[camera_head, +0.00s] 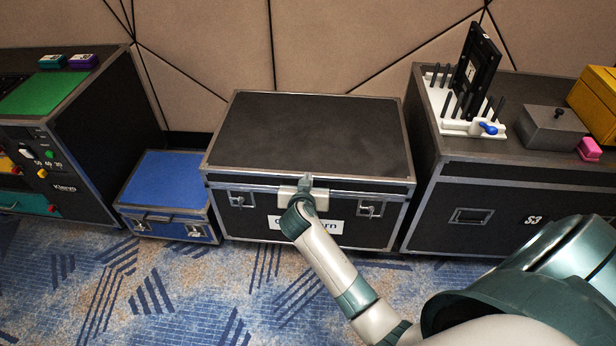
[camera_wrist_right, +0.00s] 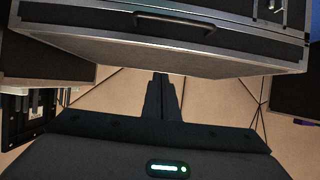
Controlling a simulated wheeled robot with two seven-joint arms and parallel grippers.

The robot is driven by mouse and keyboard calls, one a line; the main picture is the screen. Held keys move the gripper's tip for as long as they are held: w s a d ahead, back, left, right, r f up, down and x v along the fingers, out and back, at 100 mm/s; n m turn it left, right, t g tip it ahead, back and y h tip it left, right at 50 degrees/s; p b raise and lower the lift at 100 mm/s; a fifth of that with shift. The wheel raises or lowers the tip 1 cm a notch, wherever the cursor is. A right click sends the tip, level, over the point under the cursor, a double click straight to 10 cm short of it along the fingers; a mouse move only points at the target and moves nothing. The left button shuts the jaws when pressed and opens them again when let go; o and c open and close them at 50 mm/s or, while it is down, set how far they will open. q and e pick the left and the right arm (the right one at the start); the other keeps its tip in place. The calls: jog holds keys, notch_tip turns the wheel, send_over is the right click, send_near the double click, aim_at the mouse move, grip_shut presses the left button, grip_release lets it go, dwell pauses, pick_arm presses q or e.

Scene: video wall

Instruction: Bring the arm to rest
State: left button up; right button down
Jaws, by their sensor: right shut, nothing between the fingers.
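My right arm reaches in from the lower right of the head view. Its gripper (camera_head: 307,182) is at the front upper edge of the closed black case (camera_head: 300,130), over its label. I cannot tell whether it touches the case. In the right wrist view the fingers (camera_wrist_right: 161,78) are together with nothing between them. The case (camera_wrist_right: 120,58) also fills the top of that view, with its handle (camera_wrist_right: 175,22). My left gripper is not in view.
A small blue case (camera_head: 165,180) and a black console (camera_head: 90,110) stand at the left. At the right, a black case (camera_head: 465,190) carries a white rack (camera_head: 450,118), a grey box (camera_head: 552,130) and a yellow box (camera_head: 598,100). Patterned carpet (camera_head: 200,290) is clear in front.

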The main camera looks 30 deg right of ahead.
dwell(0.5)
jog(key=s+a+f+n+g+y+p, duration=0.1)
jog(key=s+a+f+n+y, duration=0.2)
jog(key=f, duration=0.4)
jog(key=s+a+f+n+g+y, duration=0.1)
jog(key=s+a+f, duration=0.2)
jog(key=s+f, duration=0.3)
jog(key=s+a+f+n+y+p, duration=0.1)
jog(key=s+a+f+n, duration=0.2)
jog(key=f, duration=0.5)
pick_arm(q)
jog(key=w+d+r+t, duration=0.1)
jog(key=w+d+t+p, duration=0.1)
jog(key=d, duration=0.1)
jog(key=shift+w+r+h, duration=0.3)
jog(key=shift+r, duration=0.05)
pick_arm(e)
jog(key=s+a+f+n+g+y, duration=0.1)
jog(key=s+f, duration=0.3)
jog(key=s, duration=0.4)
jog(key=s+a+f+n+g+y, duration=0.1)
jog(key=s+a+f, duration=0.3)
jog(key=s, duration=0.4)
jog(key=s+a+f+g+y, duration=0.1)
jog(key=s+a+f+y, duration=0.1)
jog(key=s+f, duration=0.4)
jog(key=shift+s+a+f+n, duration=0.25)
jog(key=shift+s+a+n, duration=0.15)
jog(key=shift+s, duration=0.55)
